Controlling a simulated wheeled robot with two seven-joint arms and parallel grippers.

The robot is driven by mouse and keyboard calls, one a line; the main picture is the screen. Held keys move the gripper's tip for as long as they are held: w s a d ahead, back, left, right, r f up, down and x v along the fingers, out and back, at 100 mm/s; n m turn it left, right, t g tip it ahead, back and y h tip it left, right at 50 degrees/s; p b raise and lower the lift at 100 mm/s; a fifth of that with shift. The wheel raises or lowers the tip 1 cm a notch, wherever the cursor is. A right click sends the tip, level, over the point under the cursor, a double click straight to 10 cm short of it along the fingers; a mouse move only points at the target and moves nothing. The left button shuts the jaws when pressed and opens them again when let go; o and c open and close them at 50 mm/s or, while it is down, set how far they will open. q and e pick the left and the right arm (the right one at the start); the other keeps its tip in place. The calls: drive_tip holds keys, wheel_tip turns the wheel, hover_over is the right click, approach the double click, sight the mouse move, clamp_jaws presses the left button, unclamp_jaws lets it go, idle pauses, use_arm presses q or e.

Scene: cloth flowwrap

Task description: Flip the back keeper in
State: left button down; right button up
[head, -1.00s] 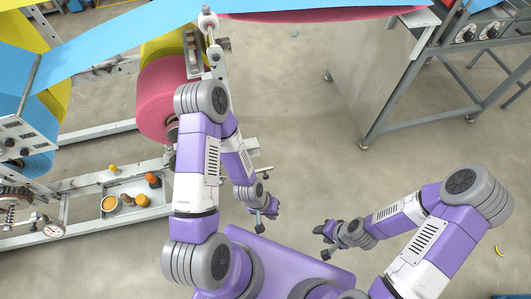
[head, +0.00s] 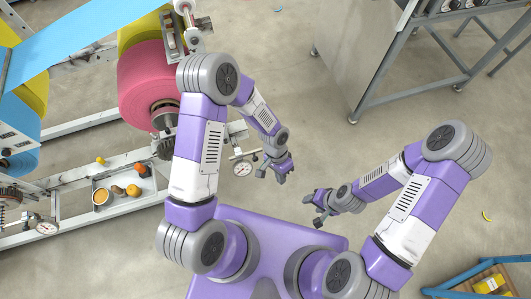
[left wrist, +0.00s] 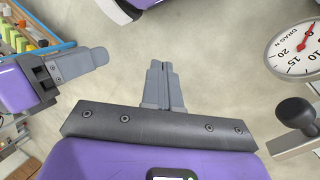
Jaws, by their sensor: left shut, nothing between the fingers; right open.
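A pink roll (head: 152,88) sits on a shaft at the upper left of the head view, with a metal hub (head: 166,116) at its end. I cannot pick out the back keeper for certain; my left arm covers part of the roll stand. My left gripper (head: 282,176) is shut and empty, right of a dial gauge (head: 242,168) and clear of the roll. In the left wrist view its closed fingers (left wrist: 162,68) point over bare floor. My right gripper (head: 312,208) is open and empty, below and right of the left one; part of it shows in the left wrist view (left wrist: 85,66).
A "DRAG N" dial (left wrist: 298,44) and a black knob (left wrist: 295,112) are close at the right of the left wrist view. A tray (head: 124,204) with small parts lies on the machine frame at the left. A grey cabinet (head: 360,50) stands upper right. The middle floor is clear.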

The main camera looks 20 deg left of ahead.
use_arm(q)
drive_tip(key=w+r+m+t+y, duration=0.1)
drive_tip(key=w+r+m+y, duration=0.5)
drive_tip(key=r, duration=0.7)
drive_tip(key=shift+w+d+m+y, duration=0.4)
drive_tip(key=shift+w+y, duration=0.2)
drive_tip(key=shift+w, duration=0.5)
drive_tip(key=s+a+f+b, duration=0.3)
drive_tip(key=a+f, duration=0.4)
drive_tip(key=f, duration=0.1)
drive_tip(key=shift+s+a+f, duration=0.25)
drive_tip(key=shift+a, duration=0.1)
